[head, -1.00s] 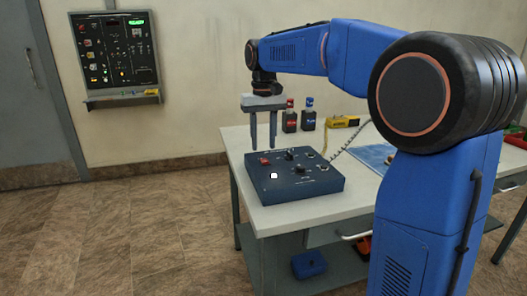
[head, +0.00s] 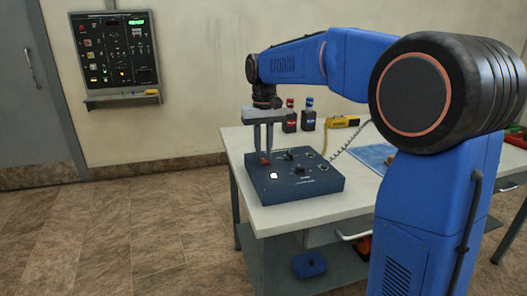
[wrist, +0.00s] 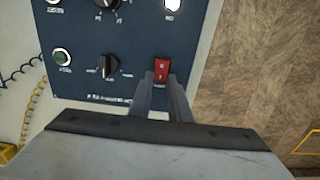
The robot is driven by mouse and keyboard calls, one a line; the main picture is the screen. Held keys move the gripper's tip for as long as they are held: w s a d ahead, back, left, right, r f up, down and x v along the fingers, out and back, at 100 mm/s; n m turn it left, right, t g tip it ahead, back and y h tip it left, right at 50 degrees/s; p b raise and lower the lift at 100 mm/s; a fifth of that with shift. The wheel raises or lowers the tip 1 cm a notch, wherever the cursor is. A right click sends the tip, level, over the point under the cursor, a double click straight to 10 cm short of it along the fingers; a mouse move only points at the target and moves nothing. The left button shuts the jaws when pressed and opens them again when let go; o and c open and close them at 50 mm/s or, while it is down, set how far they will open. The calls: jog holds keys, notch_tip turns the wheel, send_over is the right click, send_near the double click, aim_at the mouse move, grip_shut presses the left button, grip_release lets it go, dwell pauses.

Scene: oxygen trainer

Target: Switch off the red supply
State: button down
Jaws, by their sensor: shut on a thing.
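A dark blue control box (head: 318,185) lies on the white table. Its red rocker switch (head: 264,161) is at the box's far left corner; it also shows in the wrist view (wrist: 161,69). My gripper (head: 264,152) points down over that corner, its fingers close together and shut at the red switch, and its fingertips (wrist: 162,84) partly hide the lower end of the switch in the wrist view. Which way the rocker is tipped I cannot tell.
A red-topped bottle (head: 289,118) and a blue-topped bottle (head: 308,119) stand behind the box, with a yellow device (head: 342,122) and its coiled cord to their right. A wall panel (head: 118,50) hangs at the left. The floor left of the table is clear.

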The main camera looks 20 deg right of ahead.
jog(key=shift+s, duration=0.1)
jog(key=shift+s+r+t, duration=0.1)
jog(key=shift+s+t, duration=0.1)
jog(key=shift+t, duration=0.55)
jog(key=shift+s+t, duration=0.15)
jog(key=shift+t, duration=0.6)
jog(key=c, duration=1.6)
grip_release()
jog(key=shift+c, duration=0.2)
jog(key=shift+r, duration=0.1)
jog(key=v, duration=1.7)
jog(key=shift+r, duration=0.1)
